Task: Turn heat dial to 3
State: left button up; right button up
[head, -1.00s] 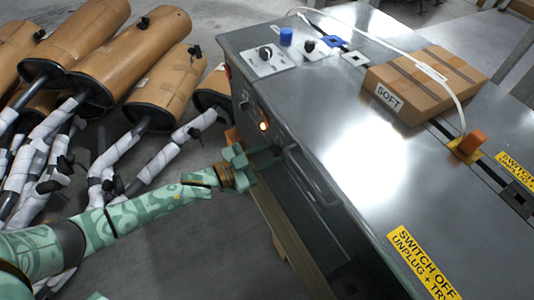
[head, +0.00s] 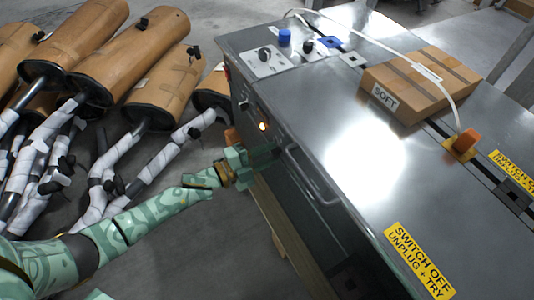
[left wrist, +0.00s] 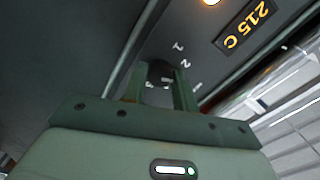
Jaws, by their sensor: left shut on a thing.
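The heat dial (left wrist: 159,70) is a small dark knob on the machine's front panel, seen between my left gripper's fingertips in the left wrist view. Pale marks stand around it, with 1 and 2 readable. Its pointer is hard to make out. My left gripper (head: 262,156) is at the front of the grey machine (head: 330,150), below the lit lamp (head: 263,126). In the left wrist view the left gripper (left wrist: 160,85) is shut on the dial. In the head view the dial is hidden by the gripper. My right gripper is not in view.
A display (left wrist: 247,25) reads 215 C. A handle (head: 313,178) sits right of my left gripper. On top are a carton (head: 420,85) marked SOFT, a knob plate (head: 265,58) and yellow warning labels (head: 421,261).

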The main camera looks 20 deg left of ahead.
pick_arm(q)
jog(key=shift+f+m, duration=0.15)
jog(key=shift+m, duration=1.75)
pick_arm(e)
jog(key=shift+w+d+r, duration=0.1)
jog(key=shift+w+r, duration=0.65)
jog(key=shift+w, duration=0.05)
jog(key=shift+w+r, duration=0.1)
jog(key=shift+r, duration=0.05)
pick_arm(q)
jog(key=o, duration=1)
jog(key=shift+c, duration=0.2)
